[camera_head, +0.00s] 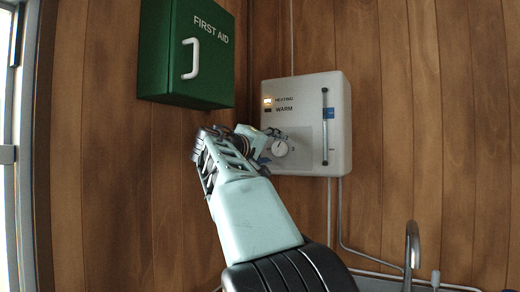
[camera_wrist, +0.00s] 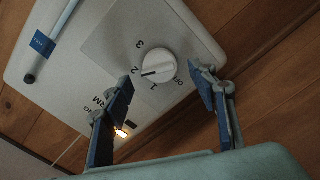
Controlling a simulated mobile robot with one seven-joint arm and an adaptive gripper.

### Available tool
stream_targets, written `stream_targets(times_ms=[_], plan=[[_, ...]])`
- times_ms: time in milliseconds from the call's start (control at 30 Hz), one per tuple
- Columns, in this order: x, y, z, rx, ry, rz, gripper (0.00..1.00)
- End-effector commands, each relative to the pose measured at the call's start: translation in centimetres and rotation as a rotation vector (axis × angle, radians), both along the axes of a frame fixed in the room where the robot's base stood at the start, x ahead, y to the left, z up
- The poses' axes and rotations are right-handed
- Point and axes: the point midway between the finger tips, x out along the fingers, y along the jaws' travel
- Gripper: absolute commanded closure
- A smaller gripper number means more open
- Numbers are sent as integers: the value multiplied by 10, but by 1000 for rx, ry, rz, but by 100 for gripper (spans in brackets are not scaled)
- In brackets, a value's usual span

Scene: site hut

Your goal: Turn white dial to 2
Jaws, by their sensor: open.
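The white dial (camera_wrist: 158,68) is on the front of a white heater box (camera_head: 305,88); it also shows in the head view (camera_head: 279,148), beside my gripper. In the wrist view the marks 3, 2, 1 and OFF run around the dial. Its dark pointer line points to the left of the picture, close to the 2. My gripper (camera_wrist: 164,84) is open, its blue-padded fingers apart, one on each side of the dial in the picture. I see no contact with the dial, and the gap in depth is hard to judge.
A green first aid cabinet (camera_head: 190,55) hangs left of the heater, close above my arm. A vertical gauge tube (camera_head: 325,125) runs down the heater's right side. The heating lamp (camera_head: 267,100) is lit. A metal tap (camera_head: 411,250) stands at the lower right.

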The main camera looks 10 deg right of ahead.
Motion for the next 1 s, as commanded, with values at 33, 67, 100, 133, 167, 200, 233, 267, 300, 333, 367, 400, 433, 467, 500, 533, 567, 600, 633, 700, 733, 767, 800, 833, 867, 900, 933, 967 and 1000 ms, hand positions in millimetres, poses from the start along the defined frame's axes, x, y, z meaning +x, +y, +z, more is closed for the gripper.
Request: stream_targets(times_ms=[33, 67, 100, 133, 167, 200, 233, 267, 300, 333, 367, 400, 433, 467, 500, 533, 567, 600, 633, 700, 733, 767, 800, 833, 867, 900, 933, 967, 1000], plan=[[-7, 5, 1, 0, 0, 4, 47], [-12, 9, 1, 1, 0, 5, 47], [-19, 14, 0, 1, 1, 4, 47], [-24, 17, 1, 2, -1, 5, 47], [-28, 20, 0, 1, 1, 5, 47], [-35, 24, 0, 1, 0, 5, 47], [-40, 28, 0, 2, 0, 5, 47], [-44, 31, 0, 0, 0, 5, 47], [-51, 35, 0, 1, 0, 4, 47], [-55, 37, 0, 1, 0, 4, 47], [-59, 40, 0, 1, -1, 4, 47], [-64, 43, 0, 1, 0, 3, 47], [-67, 45, 0, 0, 0, 4, 47], [-70, 48, 0, 0, 0, 4, 47], [-74, 49, 0, 1, 0, 1, 47], [-76, 50, 0, 1, 0, 0, 47], [-78, 52, 0, 1, -1, 1, 47], [-80, 53, 0, 1, -1, 1, 47], [-81, 53, 0, -1, -1, 0, 47], [-82, 54, 0, 0, -1, 0, 47], [-82, 54, 0, 0, -1, 0, 47], [-83, 54, 0, 0, 0, -1, 47], [-83, 54, 0, -1, -1, -2, 47], [-83, 54, 0, -1, -1, -2, 47], [-82, 54, 0, 0, 0, -1, 47], [-82, 54, 0, 0, 0, -1, 47], [-82, 54, 0, 0, 0, -1, 47], [-82, 54, 0, 0, -1, 0, 47], [-82, 54, 0, 0, -1, 0, 47]])
